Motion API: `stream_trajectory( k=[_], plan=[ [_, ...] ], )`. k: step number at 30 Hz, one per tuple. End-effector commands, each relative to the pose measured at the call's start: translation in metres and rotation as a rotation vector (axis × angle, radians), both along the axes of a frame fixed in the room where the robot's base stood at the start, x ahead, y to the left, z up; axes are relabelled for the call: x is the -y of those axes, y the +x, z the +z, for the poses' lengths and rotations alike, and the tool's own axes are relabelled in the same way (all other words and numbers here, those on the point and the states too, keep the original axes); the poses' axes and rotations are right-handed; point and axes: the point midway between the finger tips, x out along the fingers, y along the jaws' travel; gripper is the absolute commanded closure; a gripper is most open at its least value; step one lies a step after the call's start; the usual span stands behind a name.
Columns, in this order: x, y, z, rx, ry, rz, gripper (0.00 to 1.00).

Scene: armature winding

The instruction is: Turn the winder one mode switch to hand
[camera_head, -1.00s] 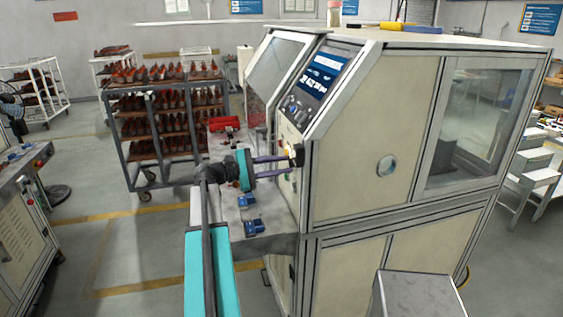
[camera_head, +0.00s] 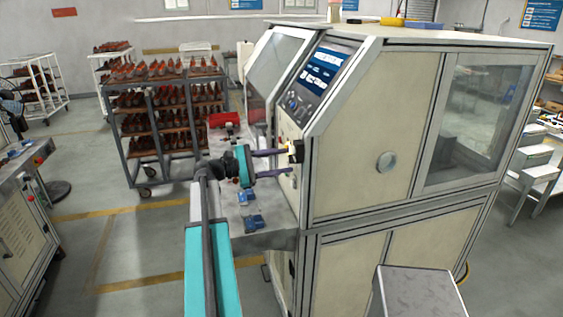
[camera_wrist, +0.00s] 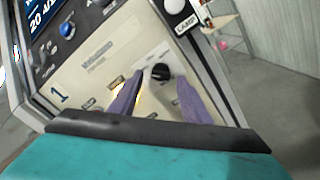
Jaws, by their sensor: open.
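The mode switch is a round black knob (camera_wrist: 160,72) on a pale plate on the cream control panel (camera_wrist: 98,62), which bears a large "1". Small labels sit around it, too blurred to read, and I cannot tell where the knob points. My gripper (camera_wrist: 160,82) is open, its two purple fingers on either side of the knob in the wrist view. Whether they touch it I cannot tell. In the head view my gripper (camera_head: 288,160) reaches the panel front of the cream winder cabinet (camera_head: 362,150); the knob is not clear there.
Above the knob are a blue knob (camera_wrist: 67,30) and a part labelled LAMP (camera_wrist: 187,24). Blue blocks (camera_head: 253,222) and a red item (camera_head: 223,119) are on the grey bench beside the cabinet.

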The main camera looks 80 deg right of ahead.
Motion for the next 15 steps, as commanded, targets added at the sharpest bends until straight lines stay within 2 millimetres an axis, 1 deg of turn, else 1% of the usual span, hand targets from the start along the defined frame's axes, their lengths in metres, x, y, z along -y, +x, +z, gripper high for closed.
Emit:
stream_trajectory(
  k=[7,15],
  plan=[
    [-0.008,0.017,-0.002,0.000,-0.001,0.001,0.57],
    [-0.024,0.055,-0.003,0.001,-0.001,0.002,0.57]
  ],
)
